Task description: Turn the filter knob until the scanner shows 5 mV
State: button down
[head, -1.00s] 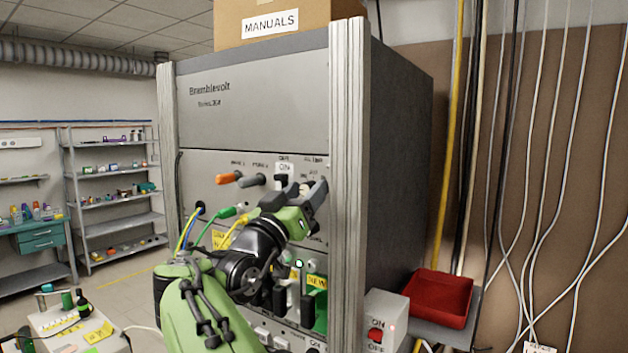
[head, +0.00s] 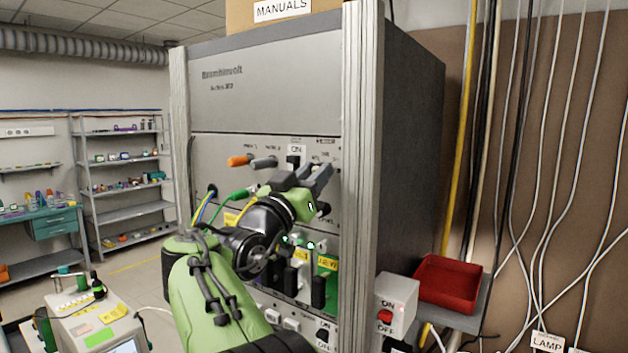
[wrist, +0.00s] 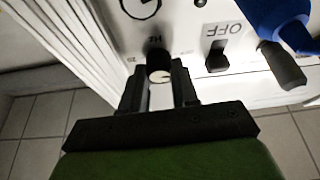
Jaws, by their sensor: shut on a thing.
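My gripper (head: 316,176) is at the right side of the grey cabinet's front panel (head: 225,155). In the wrist view my gripper (wrist: 160,80) has its two dark fingers on either side of a small dark knob (wrist: 159,62) with a pale face, and is shut on it. In the head view my gripper hides this knob. A pale instrument (head: 105,322) with a screen stands at the lower left, cut off below; its reading cannot be made out.
In the wrist view, a toggle switch (wrist: 217,55) by an OFF label and a blue part (wrist: 280,18) are right of the knob. An orange plug (head: 239,161) and cables are left of my gripper. A red tray (head: 447,283) and an ON/OFF box (head: 397,303) stand right.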

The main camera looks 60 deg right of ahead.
jog(key=shift+w+m+g+y+b, duration=0.1)
jog(key=shift+m+g+y+b, duration=0.25)
jog(key=shift+m+g, duration=1.05)
jog(key=shift+w+m+g+y+b, duration=0.1)
jog(key=shift+m+g+y+b, duration=0.25)
jog(key=shift+m, duration=2)
jog(key=shift+m+g+y+b, duration=0.3)
jog(key=shift+m+g, duration=0.65)
jog(key=shift+m, duration=0.9)
jog(key=c, duration=0.9)
grip_release()
jog(key=shift+o, duration=0.2)
jog(key=b+v, duration=0.7)
jog(key=v, duration=0.8)
jog(key=shift+w+a, duration=0.2)
jog(key=shift+a, duration=0.2)
